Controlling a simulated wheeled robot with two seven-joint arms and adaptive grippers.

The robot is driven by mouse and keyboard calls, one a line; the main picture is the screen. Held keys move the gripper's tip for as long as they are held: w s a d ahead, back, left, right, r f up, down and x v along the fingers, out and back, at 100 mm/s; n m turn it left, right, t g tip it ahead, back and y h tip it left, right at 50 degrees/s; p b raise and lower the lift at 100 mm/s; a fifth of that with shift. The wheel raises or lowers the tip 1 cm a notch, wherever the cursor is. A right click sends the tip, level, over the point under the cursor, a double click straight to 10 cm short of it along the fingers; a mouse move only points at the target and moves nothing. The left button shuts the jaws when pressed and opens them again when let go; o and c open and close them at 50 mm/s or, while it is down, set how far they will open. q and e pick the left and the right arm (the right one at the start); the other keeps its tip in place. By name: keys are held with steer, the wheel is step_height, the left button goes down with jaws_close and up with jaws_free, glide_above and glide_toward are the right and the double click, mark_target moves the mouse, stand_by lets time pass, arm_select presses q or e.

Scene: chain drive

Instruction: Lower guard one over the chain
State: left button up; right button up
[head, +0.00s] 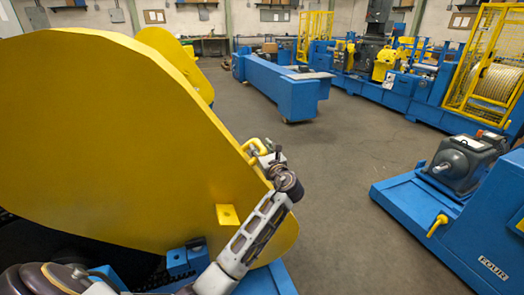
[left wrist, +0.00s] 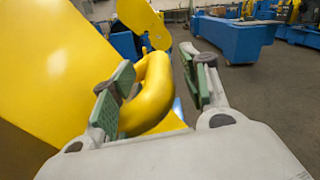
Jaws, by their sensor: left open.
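The large yellow guard (head: 110,130) fills the left of the head view, its broad flat face towards me. I take it for guard one, though I see no label on it. A yellow looped handle (head: 252,146) sticks out at its right edge. My left gripper (head: 268,158) is at this handle. In the left wrist view, the open green-padded fingers (left wrist: 155,92) stand on either side of the handle (left wrist: 152,90), with a gap at the right finger. A little dark chain (head: 160,275) shows below the guard; most of it is hidden.
A second yellow guard (head: 176,55) stands behind the first. A blue bench-like unit (head: 285,88) is on the floor beyond. A blue base marked FOUR (head: 440,225) with a grey motor (head: 468,160) is at the right. The floor between (head: 335,190) is clear.

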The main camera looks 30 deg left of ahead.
arm_select(q)
jaws_close()
stand_by(0.3)
